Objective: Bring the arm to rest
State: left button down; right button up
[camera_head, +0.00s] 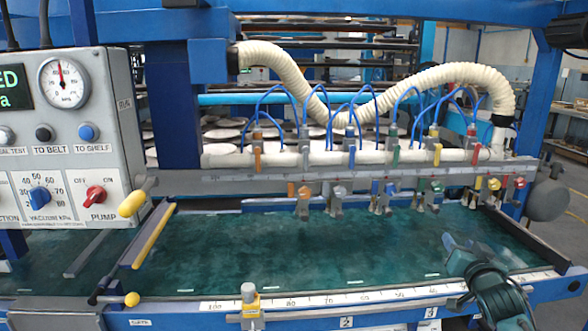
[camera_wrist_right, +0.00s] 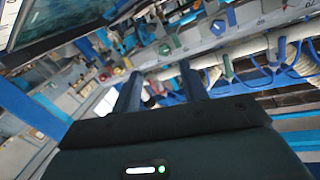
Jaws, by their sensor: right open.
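My right gripper (camera_head: 458,246) is in the lower right of the head view, over the right part of the green belt (camera_head: 270,245). It is open and nothing shows between its fingers. In the right wrist view, its two dark fingers (camera_wrist_right: 160,80) stand apart, with the machine's rail and valves beyond them. The gripper appears apart from the bar of valves; its height above the belt is hard to tell. My left gripper is not in view.
A grey control box (camera_head: 65,140) with gauge and knobs stands at left. A white manifold (camera_head: 350,157) with coloured valves and blue tubes spans the back, fed by a cream hose (camera_head: 400,90). A white ruler (camera_head: 330,300) edges the front. The belt's middle is clear.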

jog(key=w+a+r+n+p, duration=0.1)
jog(key=w+a+r+n, duration=0.15)
jog(key=w+n, duration=0.35)
jog(key=s+a+f+n+g+y, duration=0.25)
jog(key=s+a+f, duration=0.55)
jog(key=s+f, duration=0.45)
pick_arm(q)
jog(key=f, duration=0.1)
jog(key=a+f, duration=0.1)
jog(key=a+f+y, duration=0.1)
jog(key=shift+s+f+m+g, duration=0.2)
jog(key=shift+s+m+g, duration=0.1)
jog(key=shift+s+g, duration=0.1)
pick_arm(e)
jog(key=s+a+f+g+y, duration=0.1)
jog(key=s+a+f, duration=0.3)
jog(key=s, duration=0.5)
jog(key=s+a+f+g+y, duration=0.1)
jog(key=s+a+f, duration=0.3)
jog(key=s, duration=0.5)
jog(key=s+a+f+g+y, duration=0.1)
jog(key=s+a+f, duration=0.4)
jog(key=s, duration=0.5)
jog(key=shift+m+g, duration=0.35)
jog(key=shift+g, duration=0.1)
